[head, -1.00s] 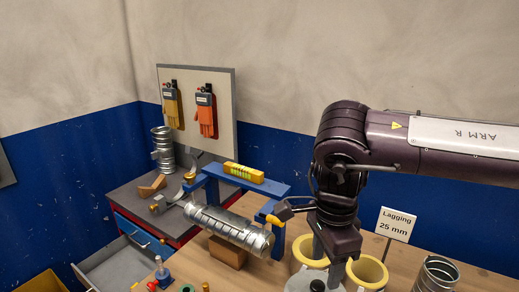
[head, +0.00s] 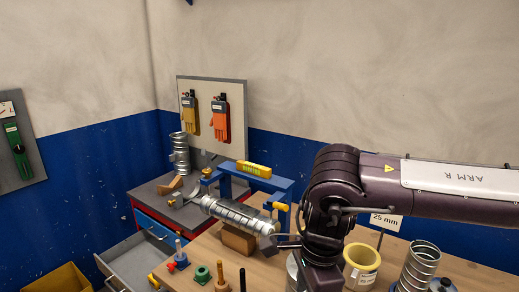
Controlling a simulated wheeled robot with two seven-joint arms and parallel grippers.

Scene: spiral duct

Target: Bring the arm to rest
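My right arm (head: 450,180), marked ARM R, reaches in from the right edge and bends down at its elbow. My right gripper (head: 320,281) is at the bottom of the picture, right of the spiral duct. Its fingers are cut off or hidden, so I cannot tell whether it is open or shut. The silver spiral duct (head: 232,211) lies on a wooden block (head: 238,238) beside the blue frame (head: 270,184). My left gripper is out of view.
A yellow level (head: 254,170) lies on the blue frame. A yellow lagging ring (head: 362,256) and an upright duct piece (head: 419,266) stand right of the arm. An open drawer (head: 135,262) juts out at left. Several small tools stand along the bench front.

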